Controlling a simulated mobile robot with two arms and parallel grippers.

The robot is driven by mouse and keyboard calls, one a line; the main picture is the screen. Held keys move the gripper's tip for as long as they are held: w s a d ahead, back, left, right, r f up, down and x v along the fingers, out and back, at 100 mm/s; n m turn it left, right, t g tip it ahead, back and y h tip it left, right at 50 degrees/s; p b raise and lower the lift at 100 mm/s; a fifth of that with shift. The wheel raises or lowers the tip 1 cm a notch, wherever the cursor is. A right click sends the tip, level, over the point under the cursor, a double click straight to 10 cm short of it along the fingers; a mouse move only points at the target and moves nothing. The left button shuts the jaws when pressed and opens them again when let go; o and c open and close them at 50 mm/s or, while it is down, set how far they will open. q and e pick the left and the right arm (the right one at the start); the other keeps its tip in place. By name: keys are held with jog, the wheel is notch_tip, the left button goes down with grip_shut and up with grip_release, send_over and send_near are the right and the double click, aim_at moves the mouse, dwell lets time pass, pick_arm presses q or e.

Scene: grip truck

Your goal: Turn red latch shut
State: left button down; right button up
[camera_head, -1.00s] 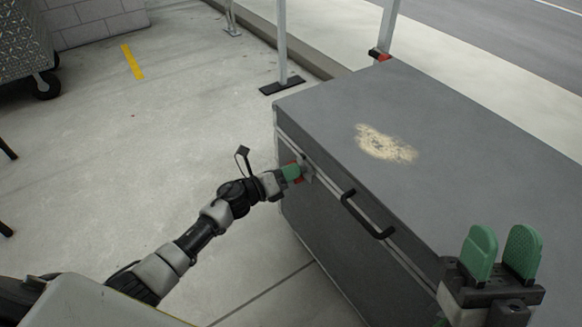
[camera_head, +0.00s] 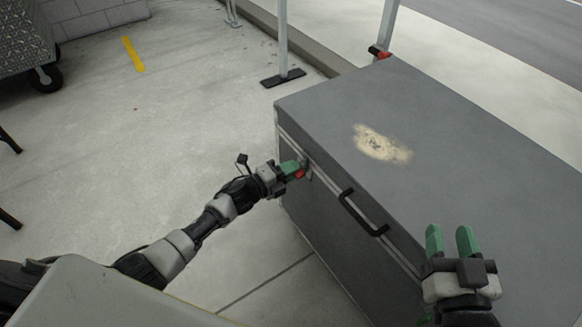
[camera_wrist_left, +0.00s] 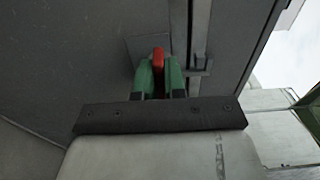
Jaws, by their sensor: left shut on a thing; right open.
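The red latch (camera_head: 300,174) is on the front face of the grey case (camera_head: 330,228), near its left end and just below the lid edge. In the left wrist view the red latch (camera_wrist_left: 158,58) stands between the green fingertips of my left gripper (camera_wrist_left: 160,80), which is shut on it. In the head view my left gripper (camera_head: 290,168) reaches the case from the left and partly hides the latch. My right gripper (camera_head: 451,243) is open and empty, with its green fingers pointing up, in front of the case's right part.
A black handle (camera_head: 362,213) sticks out of the case front right of the latch. The lid has a pale worn patch (camera_head: 381,144). A metal post (camera_head: 283,40) on a black foot stands behind the case.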

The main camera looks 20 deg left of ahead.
jog(key=shift+f+h, duration=0.3)
pick_arm(q)
jog(key=c, duration=1.2)
grip_release()
jog(key=shift+s+a, duration=0.1)
jog(key=shift+a, duration=0.05)
